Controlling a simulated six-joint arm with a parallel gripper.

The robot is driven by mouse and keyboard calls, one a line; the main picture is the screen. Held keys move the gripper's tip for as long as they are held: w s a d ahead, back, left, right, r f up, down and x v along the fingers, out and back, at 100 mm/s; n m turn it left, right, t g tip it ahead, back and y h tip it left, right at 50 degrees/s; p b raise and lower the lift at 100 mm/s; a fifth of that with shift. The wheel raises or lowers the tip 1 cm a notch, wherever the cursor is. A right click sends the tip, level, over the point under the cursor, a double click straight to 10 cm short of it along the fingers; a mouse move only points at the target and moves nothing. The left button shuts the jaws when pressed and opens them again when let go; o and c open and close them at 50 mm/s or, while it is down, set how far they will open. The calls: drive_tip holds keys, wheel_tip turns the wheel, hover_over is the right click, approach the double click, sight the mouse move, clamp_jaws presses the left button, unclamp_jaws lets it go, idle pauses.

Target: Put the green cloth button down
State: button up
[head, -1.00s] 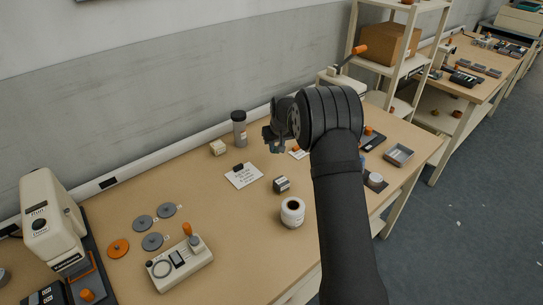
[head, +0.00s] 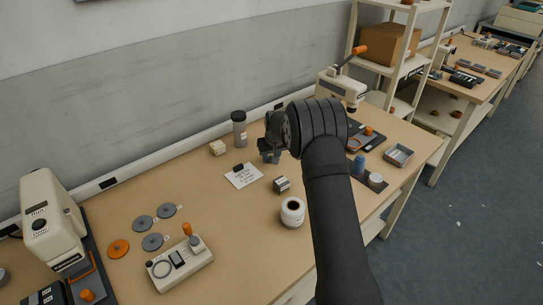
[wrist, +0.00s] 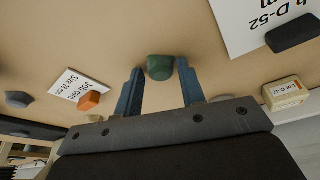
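The green cloth button (wrist: 160,67) shows in the wrist view between the tips of my gripper's two blue-grey fingers. My gripper (wrist: 161,80) appears shut on it, with a finger against each side. The tan tabletop lies behind the button; its exact height above the table is hard to tell. In the head view my gripper (head: 270,152) is over the workbench (head: 215,205), right of the clipped card. I cannot make out the button there.
A clipped white card (head: 243,176), a beige box (head: 218,148) and a dark cylinder (head: 239,128) lie to the left. A small dark box (head: 281,184) and a white roll (head: 292,212) stand in front. The wrist view shows a printed card (wrist: 75,85) with an orange block (wrist: 89,101).

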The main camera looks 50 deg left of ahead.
sight(270, 156)
drive_tip(key=shift+o, duration=0.6)
drive_tip(key=shift+r, duration=0.1)
drive_tip(key=shift+r, duration=0.25)
drive_tip(key=v, duration=1.1)
drive_tip(key=shift+r, duration=0.3)
drive_tip(key=shift+d+f, duration=0.1)
drive_tip(key=shift+d, duration=0.05)
drive_tip(key=x, duration=1.2)
wheel_tip(270, 156, up, 2)
drive_tip(key=shift+r, duration=0.9)
